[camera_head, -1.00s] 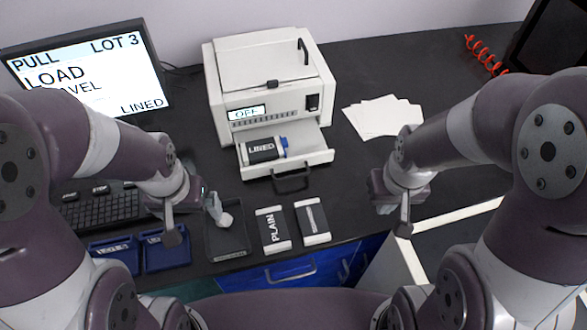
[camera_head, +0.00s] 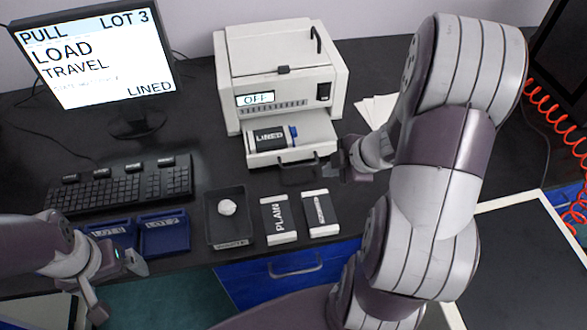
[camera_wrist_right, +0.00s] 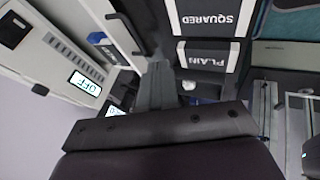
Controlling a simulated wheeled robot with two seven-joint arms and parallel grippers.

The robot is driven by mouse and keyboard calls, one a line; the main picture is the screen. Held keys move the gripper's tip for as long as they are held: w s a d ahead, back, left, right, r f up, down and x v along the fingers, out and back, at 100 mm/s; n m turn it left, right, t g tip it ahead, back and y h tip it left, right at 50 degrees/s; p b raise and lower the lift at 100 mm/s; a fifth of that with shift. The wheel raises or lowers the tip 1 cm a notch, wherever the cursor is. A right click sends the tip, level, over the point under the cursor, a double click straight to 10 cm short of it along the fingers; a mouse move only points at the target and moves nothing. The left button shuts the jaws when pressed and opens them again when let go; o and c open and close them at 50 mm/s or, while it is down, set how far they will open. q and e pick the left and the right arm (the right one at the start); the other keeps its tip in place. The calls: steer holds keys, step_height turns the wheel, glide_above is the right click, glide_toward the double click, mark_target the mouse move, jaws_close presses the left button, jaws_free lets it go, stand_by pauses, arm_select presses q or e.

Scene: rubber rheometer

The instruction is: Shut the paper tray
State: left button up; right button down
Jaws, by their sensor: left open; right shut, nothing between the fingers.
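The white paper tray (camera_head: 322,131) is pulled out of the front of the white machine (camera_head: 282,68). A dark pack marked LINED (camera_head: 269,139) with a blue end lies in it. The tray's dark handle (camera_head: 299,172) faces the front. My right gripper (camera_head: 344,172) is shut and empty, close beside the handle's right end; contact cannot be told. In the right wrist view its fingers (camera_wrist_right: 156,84) show together near the machine front. My left gripper (camera_head: 135,262) is open at the lower left, by the blue bins and far from the tray.
A black dish (camera_head: 214,238) holding a white lump (camera_head: 227,207), the PLAIN pack (camera_head: 279,217) and another pack (camera_head: 316,214) lie in front of the tray. Blue bins (camera_head: 164,237) and a keyboard (camera_head: 120,189) are left. White sheets (camera_head: 372,110) lie right of the machine.

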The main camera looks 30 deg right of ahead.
steer(key=b+x, duration=0.5)
steer(key=x, duration=0.5)
steer(key=shift+f, duration=0.3)
arm_select(q)
steer(key=shift+d+f+p, duration=0.2)
steer(key=shift+f+p, duration=0.2)
steer(key=shift+f, duration=1.8)
arm_select(e)
steer(key=shift+w+d, duration=0.3)
steer(key=shift+w, duration=0.65)
steer(key=shift+w+d, duration=0.3)
steer(key=shift+w, duration=0.65)
arm_select(q)
steer(key=shift+w, duration=0.1)
